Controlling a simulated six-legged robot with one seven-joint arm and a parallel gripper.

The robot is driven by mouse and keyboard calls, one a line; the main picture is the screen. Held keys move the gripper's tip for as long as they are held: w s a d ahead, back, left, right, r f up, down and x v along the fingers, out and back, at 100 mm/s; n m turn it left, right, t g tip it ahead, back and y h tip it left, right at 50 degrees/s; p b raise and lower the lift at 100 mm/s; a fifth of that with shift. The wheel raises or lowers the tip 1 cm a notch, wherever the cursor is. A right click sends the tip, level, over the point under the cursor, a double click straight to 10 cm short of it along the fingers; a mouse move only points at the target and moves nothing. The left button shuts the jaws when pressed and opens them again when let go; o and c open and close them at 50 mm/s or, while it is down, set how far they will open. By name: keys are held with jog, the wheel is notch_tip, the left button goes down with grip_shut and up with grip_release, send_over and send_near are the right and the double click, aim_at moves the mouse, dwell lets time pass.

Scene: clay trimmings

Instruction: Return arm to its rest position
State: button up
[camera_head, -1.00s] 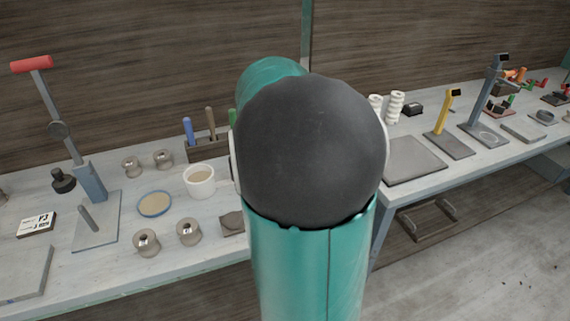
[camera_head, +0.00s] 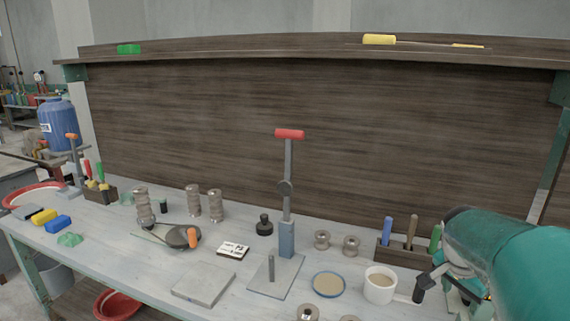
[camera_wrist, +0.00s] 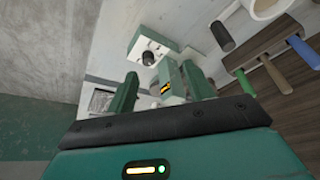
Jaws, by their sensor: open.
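My green arm (camera_head: 510,262) comes in at the lower right of the head view, over the right part of the bench, near a white mug (camera_head: 380,286) and a wooden tool rack (camera_head: 400,255). Its far end is partly hidden there. In the wrist view my gripper (camera_wrist: 162,86) shows two green fingers standing apart, so it is open. A green and white block with a yellow mark shows between them. I see no thing clamped. No marker of the rest position is visible.
The grey bench (camera_head: 130,255) carries a red-handled press (camera_head: 287,190), a blue-rimmed dish (camera_head: 328,284), spools and a flat slab (camera_head: 204,284). A shelf (camera_head: 300,58) runs above.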

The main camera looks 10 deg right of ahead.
jog(key=s+a+n+t+y, duration=0.1)
jog(key=s+a+n, duration=0.2)
jog(key=a, duration=0.6)
jog(key=s+a+r+n+t+y, duration=0.1)
jog(key=s+a+n, duration=0.1)
jog(key=a+n, duration=0.5)
jog(key=s+a+r+n+t+y, duration=0.1)
jog(key=s+a+n+t+y, duration=0.1)
jog(key=a, duration=1.1)
jog(key=s+n, duration=0.1)
jog(key=n, duration=0.1)
jog(key=shift+s+r+n, duration=0.25)
jog(key=shift+s+n, duration=0.1)
jog(key=shift+n, duration=0.05)
